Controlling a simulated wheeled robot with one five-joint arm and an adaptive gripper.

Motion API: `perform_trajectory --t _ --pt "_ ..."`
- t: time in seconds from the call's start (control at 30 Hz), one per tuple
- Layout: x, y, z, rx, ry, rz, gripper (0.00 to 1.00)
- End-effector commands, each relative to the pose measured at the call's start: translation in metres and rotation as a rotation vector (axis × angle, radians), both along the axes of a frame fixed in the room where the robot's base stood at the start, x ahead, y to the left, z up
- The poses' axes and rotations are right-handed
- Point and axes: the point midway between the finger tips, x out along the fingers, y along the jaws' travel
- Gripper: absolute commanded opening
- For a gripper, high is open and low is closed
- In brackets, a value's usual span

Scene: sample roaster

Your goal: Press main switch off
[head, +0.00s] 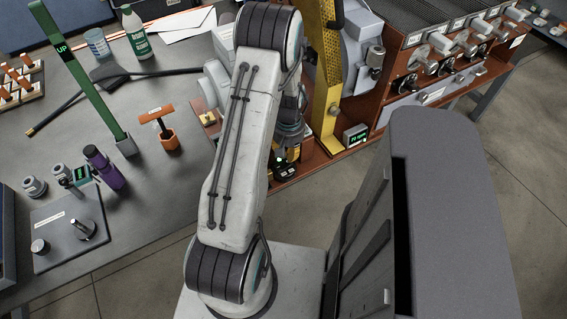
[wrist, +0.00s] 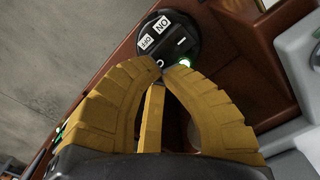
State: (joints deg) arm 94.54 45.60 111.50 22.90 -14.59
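The main switch (wrist: 168,36) is a round black unit with white ON and OFF labels, on a red-brown panel at the top of the wrist view. A green light glows at its lower right edge. A small dark unit with pale labels, apparently the same switch (head: 284,171), shows low beside my arm in the head view. My gripper (wrist: 163,68) has yellow ribbed fingers with their tips drawn together, holding nothing visible. The tips overlap the switch's lower edge in the wrist view; I cannot tell whether they touch. My arm hides most of the gripper in the head view.
The roaster's yellow column (head: 328,80) stands right behind my arm, with a green-lit display (head: 355,135) at its foot. A red-brown rack (head: 440,65) is at the right. The grey table (head: 150,215) at the left holds a green post (head: 85,85) and a purple bottle (head: 104,168).

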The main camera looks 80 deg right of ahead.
Motion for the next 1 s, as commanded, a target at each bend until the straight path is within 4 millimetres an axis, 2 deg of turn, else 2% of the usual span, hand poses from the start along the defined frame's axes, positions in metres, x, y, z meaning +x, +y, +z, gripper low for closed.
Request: perform_trajectory --t 1.0 --pt "0.0 0.0 -0.014 0.0 0.0 0.0 0.0"
